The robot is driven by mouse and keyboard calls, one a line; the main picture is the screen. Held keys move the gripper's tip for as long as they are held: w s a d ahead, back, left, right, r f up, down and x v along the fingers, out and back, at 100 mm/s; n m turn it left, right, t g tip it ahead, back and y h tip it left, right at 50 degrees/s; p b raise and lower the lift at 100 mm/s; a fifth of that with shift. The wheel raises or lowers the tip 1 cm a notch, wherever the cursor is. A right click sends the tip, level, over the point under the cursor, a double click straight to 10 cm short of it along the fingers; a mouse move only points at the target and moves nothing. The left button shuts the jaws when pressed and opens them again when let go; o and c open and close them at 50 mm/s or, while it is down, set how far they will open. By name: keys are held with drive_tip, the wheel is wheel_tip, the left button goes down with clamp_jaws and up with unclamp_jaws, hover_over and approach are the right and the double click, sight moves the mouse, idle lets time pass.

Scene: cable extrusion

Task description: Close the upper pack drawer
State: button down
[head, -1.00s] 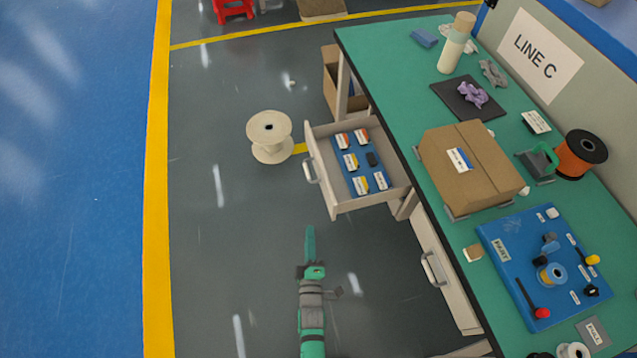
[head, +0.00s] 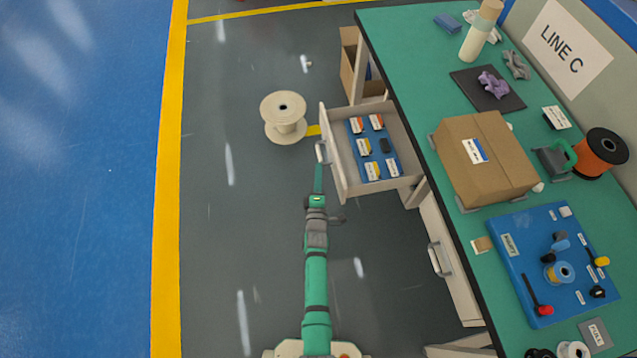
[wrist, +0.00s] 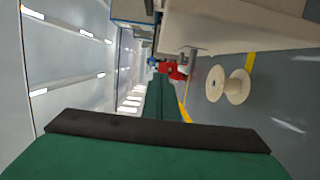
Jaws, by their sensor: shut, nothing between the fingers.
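The upper pack drawer (head: 398,188) stands pulled out from the left side of the green-topped bench in the head view. Inside it a blue tray holds several small labelled packs and a dark item. Its pale handle (head: 321,152) is on the drawer's left front face. My gripper (head: 319,178) is shut and empty, a long green tip pointing at the drawer front just below the handle. Whether the tip touches the front cannot be told. In the wrist view my green gripper (wrist: 160,100) reaches forward beside a pale panel, probably the drawer front (wrist: 235,28).
A lower drawer with a handle (head: 437,257) is shut below. A cream spool (head: 284,118) stands on the floor left of the open drawer. A cardboard box (head: 488,160) and a blue board (head: 535,290) are on the bench (head: 420,60). Floor to the left is clear.

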drive_tip(key=shift+w+d, duration=0.7)
drive_tip(key=shift+d, duration=0.3)
drive_tip(key=shift+w+d, duration=0.7)
drive_tip(key=shift+d, duration=0.25)
